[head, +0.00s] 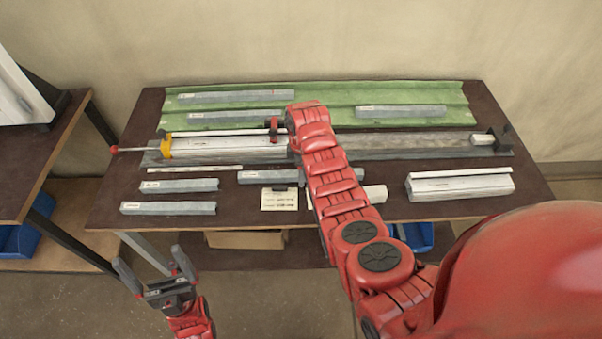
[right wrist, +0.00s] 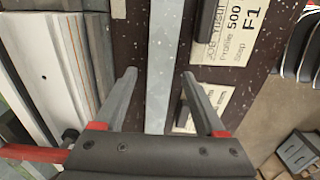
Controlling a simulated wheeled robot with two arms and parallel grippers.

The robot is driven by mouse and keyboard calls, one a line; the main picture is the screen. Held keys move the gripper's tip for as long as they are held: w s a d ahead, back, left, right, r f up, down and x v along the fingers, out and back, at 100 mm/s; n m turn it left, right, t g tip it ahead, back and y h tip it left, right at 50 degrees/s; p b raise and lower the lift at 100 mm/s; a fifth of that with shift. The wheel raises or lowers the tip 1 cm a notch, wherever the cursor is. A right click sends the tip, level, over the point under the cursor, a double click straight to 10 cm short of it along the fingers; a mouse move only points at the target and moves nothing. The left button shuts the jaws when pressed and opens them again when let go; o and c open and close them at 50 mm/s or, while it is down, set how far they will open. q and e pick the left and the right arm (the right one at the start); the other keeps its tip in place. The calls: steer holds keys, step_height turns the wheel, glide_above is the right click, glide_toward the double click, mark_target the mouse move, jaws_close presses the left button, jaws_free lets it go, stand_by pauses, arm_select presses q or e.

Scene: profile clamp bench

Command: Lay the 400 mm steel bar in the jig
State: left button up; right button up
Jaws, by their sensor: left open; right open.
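Several grey steel bars lie on the brown bench: one (head: 270,177) in front of the jig beside a card, two (head: 180,185) (head: 168,208) at front left, others (head: 236,96) (head: 400,111) on the green mat. Their labels are too small to read, so I cannot tell which is 400 mm. The jig (head: 400,154) runs across the bench, a pale profile (head: 225,151) in its left part. My right gripper (right wrist: 159,74) is open, with a grey bar (right wrist: 164,50) between its fingers in the picture; contact is unclear. My left gripper (head: 148,258) is open and empty, off the bench's front edge.
A yellow clamp (head: 166,149) with a red-tipped rod is at the jig's left, a black end stop (head: 506,137) at its right. Cards (right wrist: 229,33) lie beside the bar. A pale block (head: 460,187) sits front right. The green mat (head: 330,94) covers the back.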

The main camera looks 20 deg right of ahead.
jaws_close()
stand_by(0.3)
stand_by(1.1)
